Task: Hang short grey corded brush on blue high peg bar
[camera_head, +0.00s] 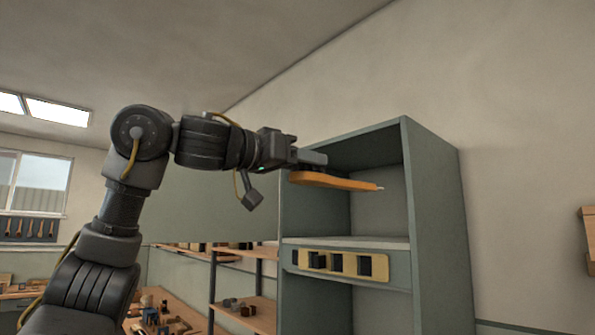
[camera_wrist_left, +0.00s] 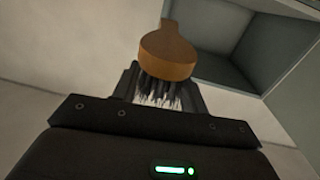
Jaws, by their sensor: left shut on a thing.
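A brush (camera_head: 335,181) with an orange-brown wooden back and handle is held by my left gripper (camera_head: 312,158). The gripper is shut on it, in front of the open upper part of a cabinet. The handle points right, with a small pale tip at its end. In the left wrist view the wooden brush head (camera_wrist_left: 168,55) shows, with dark grey bristles (camera_wrist_left: 158,90) between the fingers. A cord cannot be made out. I cannot make out a blue peg bar in either view. My right gripper is out of view.
The grey-green cabinet (camera_head: 435,220) has an open upper compartment above a pale shelf (camera_head: 350,243). A yellow strip with dark blocks (camera_head: 342,263) is on the shelf's front. Lower left are a shelf rack (camera_head: 245,312) and a cluttered bench. Several brushes hang by the window (camera_head: 30,228).

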